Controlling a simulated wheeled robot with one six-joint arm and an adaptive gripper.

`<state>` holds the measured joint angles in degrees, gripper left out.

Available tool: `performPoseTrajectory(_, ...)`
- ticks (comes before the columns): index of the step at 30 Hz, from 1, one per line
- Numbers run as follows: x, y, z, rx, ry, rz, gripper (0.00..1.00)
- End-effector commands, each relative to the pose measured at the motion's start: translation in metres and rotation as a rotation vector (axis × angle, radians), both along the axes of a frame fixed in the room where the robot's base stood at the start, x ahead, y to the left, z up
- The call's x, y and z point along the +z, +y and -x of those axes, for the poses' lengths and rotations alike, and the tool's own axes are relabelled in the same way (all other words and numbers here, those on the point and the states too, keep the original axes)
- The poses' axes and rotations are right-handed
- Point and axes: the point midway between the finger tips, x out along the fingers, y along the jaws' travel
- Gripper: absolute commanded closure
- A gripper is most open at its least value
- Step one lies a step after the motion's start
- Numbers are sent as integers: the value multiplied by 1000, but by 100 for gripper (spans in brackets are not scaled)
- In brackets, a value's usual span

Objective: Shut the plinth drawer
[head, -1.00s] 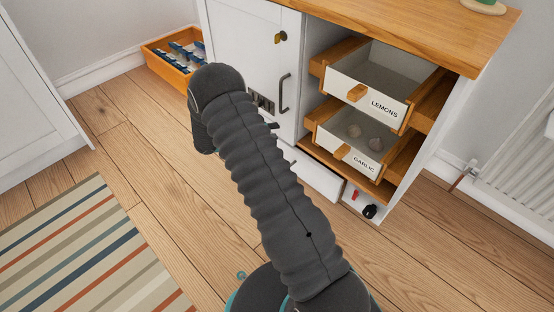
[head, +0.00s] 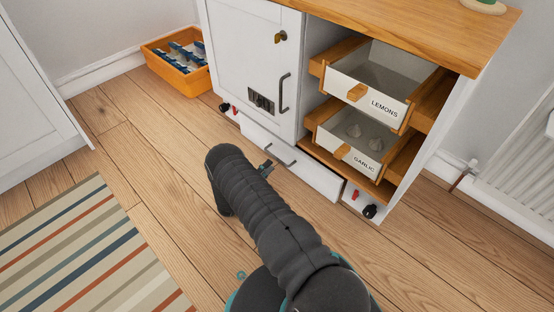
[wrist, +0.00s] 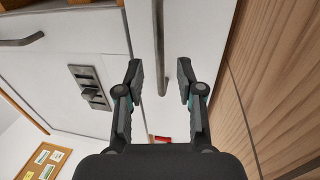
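The plinth drawer (head: 312,178) is the low white front at the foot of the white cabinet. It seems to stand out from the plinth, but how far is hard to tell. Its grey bar handle (head: 279,155) also shows in the wrist view (wrist: 159,45). My gripper (head: 267,168) is low in front of the drawer, partly hidden by my arm. In the wrist view my gripper (wrist: 158,70) is open, with its fingertips on either side of the handle's line. Contact cannot be told.
Above are a closed door with a dark handle (head: 284,93) and open drawers marked LEMONS (head: 372,98) and GARLIC (head: 352,154). An orange crate (head: 178,83) stands left of the cabinet. Red and black fittings (head: 370,211) flank the drawer. A striped rug (head: 90,250) lies left; nearby floor is clear.

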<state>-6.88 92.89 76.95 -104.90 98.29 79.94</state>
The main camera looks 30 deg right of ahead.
Motion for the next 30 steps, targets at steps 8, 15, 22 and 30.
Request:
performPoseTrajectory(8, 7, -39, -13, -4, 1, -1, 63)
performPoseTrajectory(15, 11, -52, -18, -3, 1, -1, 63)
performPoseTrajectory(22, 11, -52, -19, -2, 1, -1, 63)
performPoseTrajectory(30, 11, -52, -18, -2, 1, -1, 100)
